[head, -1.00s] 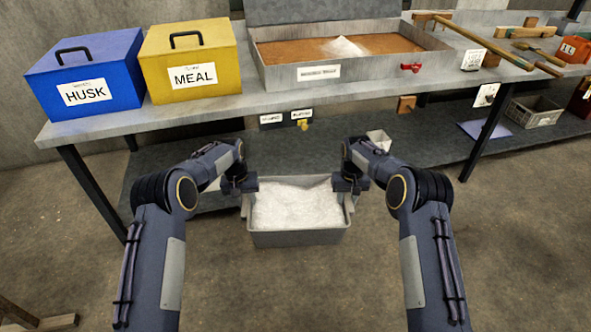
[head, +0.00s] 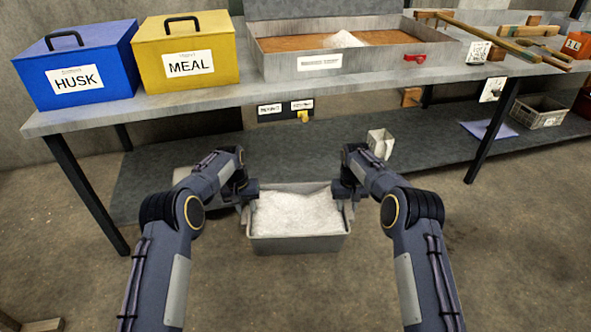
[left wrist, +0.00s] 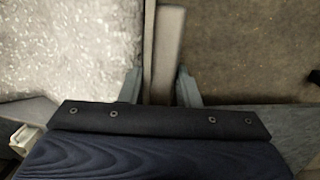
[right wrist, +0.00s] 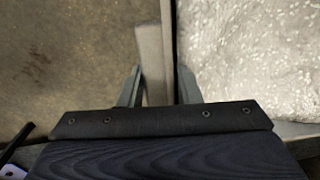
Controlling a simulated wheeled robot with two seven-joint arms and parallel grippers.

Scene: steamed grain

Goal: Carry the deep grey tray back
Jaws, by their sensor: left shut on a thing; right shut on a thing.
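The deep grey tray (head: 298,244) is full of white, flaky grain (head: 297,212) and hangs level between my two arms, in front of the workbench. The tray's underside is hidden.
The bench (head: 200,103) holds a blue HUSK box (head: 75,62), a yellow MEAL box (head: 187,52) and a wide metal bin (head: 335,66) of brown material. The lower shelf (head: 300,150) carries a small white container (head: 380,143) and a grey crate (head: 537,112). Floor at right is clear.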

